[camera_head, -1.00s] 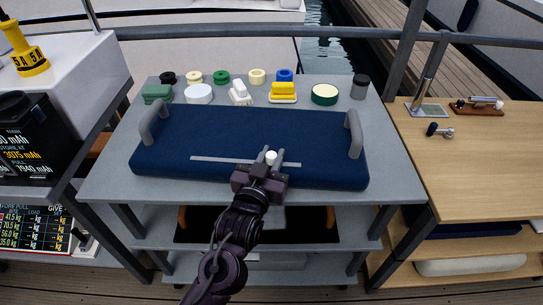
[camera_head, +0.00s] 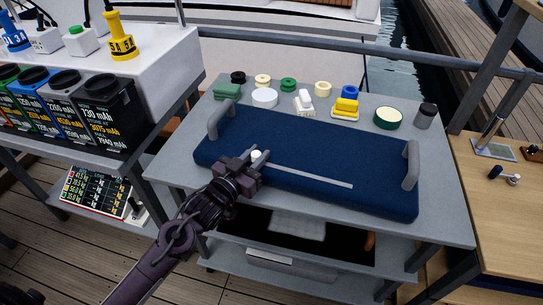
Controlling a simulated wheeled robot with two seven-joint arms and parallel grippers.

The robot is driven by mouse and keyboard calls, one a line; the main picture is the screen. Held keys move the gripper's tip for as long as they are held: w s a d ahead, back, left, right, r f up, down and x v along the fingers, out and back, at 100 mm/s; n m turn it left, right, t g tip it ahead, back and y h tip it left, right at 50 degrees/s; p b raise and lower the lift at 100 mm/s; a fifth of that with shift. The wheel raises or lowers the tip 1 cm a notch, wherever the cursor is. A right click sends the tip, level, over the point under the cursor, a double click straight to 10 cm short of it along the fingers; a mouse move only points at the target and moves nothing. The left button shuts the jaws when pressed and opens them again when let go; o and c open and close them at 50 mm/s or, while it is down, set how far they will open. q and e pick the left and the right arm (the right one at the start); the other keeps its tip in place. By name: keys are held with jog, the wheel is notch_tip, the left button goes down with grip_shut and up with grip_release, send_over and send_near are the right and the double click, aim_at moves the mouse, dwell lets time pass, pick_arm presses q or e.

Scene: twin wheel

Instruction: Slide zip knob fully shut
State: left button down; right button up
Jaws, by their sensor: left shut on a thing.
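A dark blue padded bag (camera_head: 330,150) lies flat on the grey table, with a grey handle at its left end (camera_head: 219,118) and another at its right end (camera_head: 410,165). A thin pale zip track (camera_head: 315,177) runs along its top. A white knob (camera_head: 256,155) sits near the left end of the visible track. My left gripper (camera_head: 257,159) is shut on the knob, with its fingers on either side of it. The gripper hides part of the track's left end. My right gripper is not in view.
Labelled battery boxes (camera_head: 105,110) stand at left. A wooden counter (camera_head: 500,210) is at right.

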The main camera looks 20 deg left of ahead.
pick_arm(q)
jog(key=shift+a, duration=0.15)
jog(key=c, duration=1.3)
grip_release()
jog(key=shift+a, duration=0.1)
jog(key=shift+o, duration=0.2)
jog(key=shift+s+f, duration=0.1)
jog(key=shift+s, duration=0.15)
jog(key=b+v, duration=0.1)
jog(key=v, duration=0.6)
jog(key=shift+s+a, duration=0.1)
